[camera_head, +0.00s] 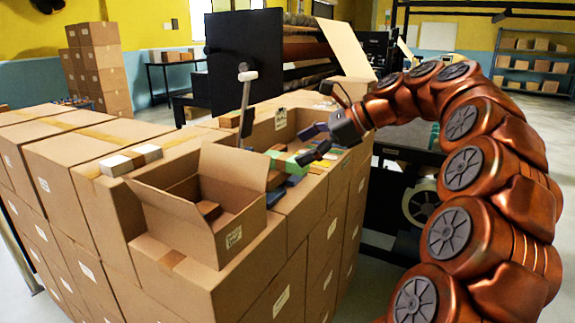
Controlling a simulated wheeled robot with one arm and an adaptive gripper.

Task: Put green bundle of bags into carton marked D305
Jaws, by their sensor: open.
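A green bundle (294,165) lies on the stacked boxes at the centre, right of the nearest open carton. My gripper (312,155) is open, with its dark fingers right at the bundle's right end. I cannot tell whether they touch it. The open carton (228,250) has its flaps up and a label on its front; the label's text is too small to read surely. Some brown items show inside it.
Blue and other coloured bundles (311,131) lie around my gripper. A white bundle with a brown band (130,160) lies left of the carton. Another labelled box (274,130) stands behind.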

